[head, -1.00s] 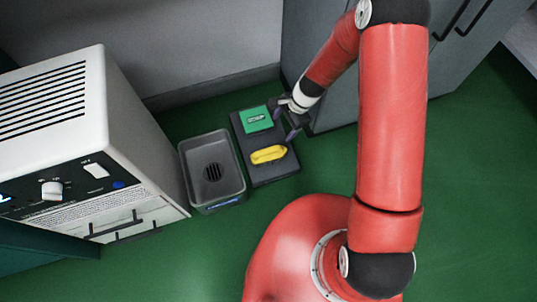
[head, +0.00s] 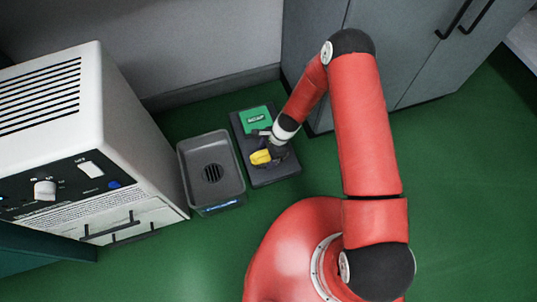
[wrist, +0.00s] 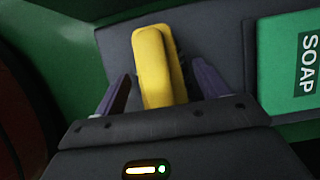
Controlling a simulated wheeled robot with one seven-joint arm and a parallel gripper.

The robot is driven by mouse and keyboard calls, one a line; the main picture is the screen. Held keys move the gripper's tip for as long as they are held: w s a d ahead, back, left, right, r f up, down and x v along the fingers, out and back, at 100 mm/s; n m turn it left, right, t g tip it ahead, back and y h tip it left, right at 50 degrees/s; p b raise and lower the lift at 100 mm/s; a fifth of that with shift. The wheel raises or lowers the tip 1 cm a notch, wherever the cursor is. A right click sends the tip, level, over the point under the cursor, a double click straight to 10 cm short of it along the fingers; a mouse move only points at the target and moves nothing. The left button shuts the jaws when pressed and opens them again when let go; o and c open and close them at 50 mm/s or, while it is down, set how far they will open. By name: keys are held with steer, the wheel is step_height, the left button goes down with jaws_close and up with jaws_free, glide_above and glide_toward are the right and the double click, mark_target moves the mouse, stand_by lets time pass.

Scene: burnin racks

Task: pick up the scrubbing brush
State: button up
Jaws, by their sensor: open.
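The yellow scrubbing brush (head: 260,157) lies on a dark grey tray (head: 262,178) on the green floor. In the head view my gripper (head: 270,149) is over it and hides part of it. In the wrist view the brush (wrist: 155,65) lies between my two purple fingers, and the gripper (wrist: 162,88) is open.
A green soap box (head: 256,120) lies on the same tray, beyond the brush. A grey basin with a drain (head: 227,180) stands just left. A white machine (head: 125,130) is further left, and grey cabinets (head: 415,65) stand behind right. Green floor is free in front.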

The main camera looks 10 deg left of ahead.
steer(key=c, duration=1.1)
step_height(320, 180, up, 20)
steer(key=p, duration=0.3)
